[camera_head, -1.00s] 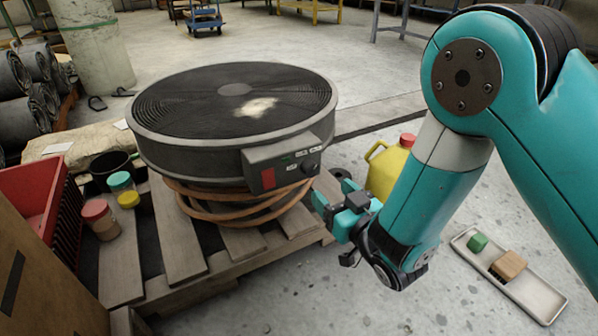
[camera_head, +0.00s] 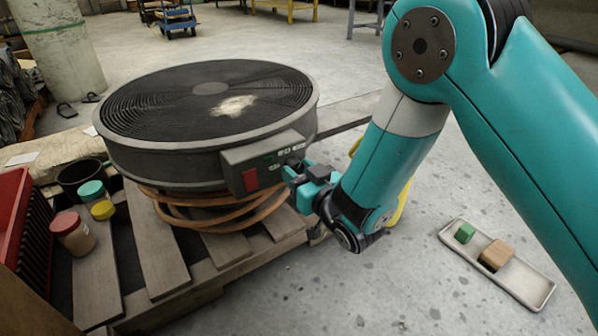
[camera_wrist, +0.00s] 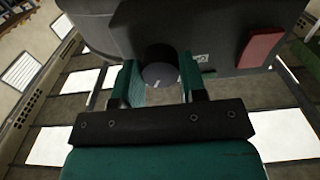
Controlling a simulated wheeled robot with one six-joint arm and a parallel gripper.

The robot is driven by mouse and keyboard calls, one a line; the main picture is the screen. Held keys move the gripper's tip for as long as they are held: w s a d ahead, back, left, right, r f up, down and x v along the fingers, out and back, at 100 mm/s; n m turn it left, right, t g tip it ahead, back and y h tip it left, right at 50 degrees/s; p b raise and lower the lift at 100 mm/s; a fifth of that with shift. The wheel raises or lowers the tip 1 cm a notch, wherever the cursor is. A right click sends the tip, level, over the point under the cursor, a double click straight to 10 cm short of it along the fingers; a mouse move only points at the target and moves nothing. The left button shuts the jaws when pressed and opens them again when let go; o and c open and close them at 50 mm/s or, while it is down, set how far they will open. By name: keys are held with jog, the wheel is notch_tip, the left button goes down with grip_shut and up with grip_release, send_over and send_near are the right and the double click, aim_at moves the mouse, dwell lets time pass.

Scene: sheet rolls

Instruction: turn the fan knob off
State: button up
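The round black fan (camera_head: 205,110) lies flat on a wooden pallet, with a grey control box (camera_head: 268,162) on its near right side. The box carries a red switch (camera_head: 250,180), also at the upper right of the wrist view (camera_wrist: 261,49). The dark round fan knob (camera_wrist: 160,72) shows in the wrist view with a pale pointer mark. My gripper (camera_wrist: 160,84) is open, its teal fingers on either side of the knob; contact cannot be told. In the head view my gripper (camera_head: 290,172) is at the box's right end and hides the knob.
Orange-brown hose (camera_head: 215,220) is coiled under the fan on the slatted pallet (camera_head: 160,250). Small jars (camera_head: 72,232) and a red crate (camera_head: 12,220) stand at left. A yellow jug (camera_head: 403,200) is partly behind my arm. A tray (camera_head: 520,285) with blocks lies on the floor at right.

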jog(key=shift+n, duration=0.3)
jog(key=shift+c, duration=0.3)
jog(key=n+b, duration=0.1)
jog(key=n, duration=0.3)
jog(key=shift+f+n+b, duration=0.1)
jog(key=shift+n+b, duration=0.2)
jog(key=shift+b, duration=0.05)
jog(key=n+b, duration=0.1)
jog(key=n, duration=0.3)
jog(key=shift+n, duration=0.3)
jog(key=n, duration=0.5)
jog(key=shift+d+b, duration=0.1)
jog(key=shift+b, duration=0.25)
jog(key=n, duration=0.5)
jog(key=shift+w+r, duration=0.1)
jog(key=shift+r, duration=0.1)
jog(key=o, duration=0.9)
